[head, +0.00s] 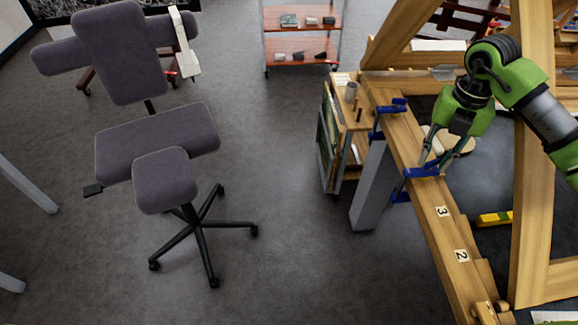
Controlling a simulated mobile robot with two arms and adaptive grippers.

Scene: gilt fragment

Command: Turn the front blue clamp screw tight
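The front blue clamp (421,172) grips the long wooden beam (403,129), just behind the label 3. A second blue clamp (390,107) sits farther back on the same beam. My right gripper (432,164) comes in from the right and points down over the front clamp. Its two fingers stand apart, with their tips close to the clamp's blue top. I cannot tell whether they touch it. The clamp's screw is not clearly visible. My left gripper is not in view.
Labels 3 (442,211) and 2 (461,255) mark the beam. A yellow level (494,219) lies to its right. Upright timbers (533,190) stand close to my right arm. A wooden cart (338,140) stands left of the beam. A grey chair (155,143) stands on open floor.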

